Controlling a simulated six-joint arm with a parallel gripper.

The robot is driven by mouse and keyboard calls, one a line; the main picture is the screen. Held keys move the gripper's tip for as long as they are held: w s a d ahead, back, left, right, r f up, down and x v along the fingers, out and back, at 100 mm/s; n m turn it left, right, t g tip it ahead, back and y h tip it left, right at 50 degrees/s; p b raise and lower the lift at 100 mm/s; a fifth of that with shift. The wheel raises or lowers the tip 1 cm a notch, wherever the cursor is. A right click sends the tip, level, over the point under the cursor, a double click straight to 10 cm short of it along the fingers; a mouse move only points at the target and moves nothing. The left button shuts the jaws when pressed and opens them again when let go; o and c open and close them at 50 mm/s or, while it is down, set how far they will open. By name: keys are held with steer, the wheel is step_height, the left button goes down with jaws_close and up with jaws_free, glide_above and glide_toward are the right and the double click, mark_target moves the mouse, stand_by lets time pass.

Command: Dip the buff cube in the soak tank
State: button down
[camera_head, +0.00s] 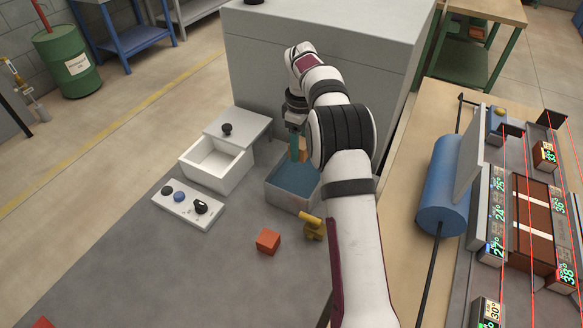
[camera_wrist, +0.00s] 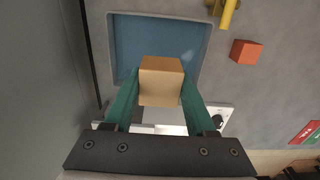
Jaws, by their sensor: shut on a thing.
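The buff cube (camera_wrist: 160,82) is held between the green fingers of my gripper (camera_wrist: 158,92) in the wrist view. In the head view my gripper (camera_head: 297,145) points down over the soak tank, and a sliver of the cube (camera_head: 303,150) shows beside the fingers. The soak tank (camera_head: 281,197) is a grey open box with blue liquid in it. In the wrist view the tank (camera_wrist: 203,62) lies beneath the cube. The cube appears to be above the liquid; its exact height is hard to tell. My arm hides part of the tank in the head view.
An orange-red cube (camera_head: 268,241) and a yellow tap-like piece (camera_head: 311,226) are near the tank's front. A white open box (camera_head: 212,166) and a control panel with knobs (camera_head: 187,204) are at left. A large grey block (camera_head: 260,80) stands behind. The front left surface is mostly clear.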

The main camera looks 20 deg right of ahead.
mark_target(299, 188)
steer(key=shift+w+d, duration=0.2)
steer(key=shift+f, duration=0.4)
step_height(299, 188, down, 13)
steer(key=shift+r, duration=0.1)
stand_by(2.6)
step_height(299, 188, up, 12)
steer(key=shift+f, duration=0.25)
steer(key=shift+r, duration=0.3)
stand_by(1.4)
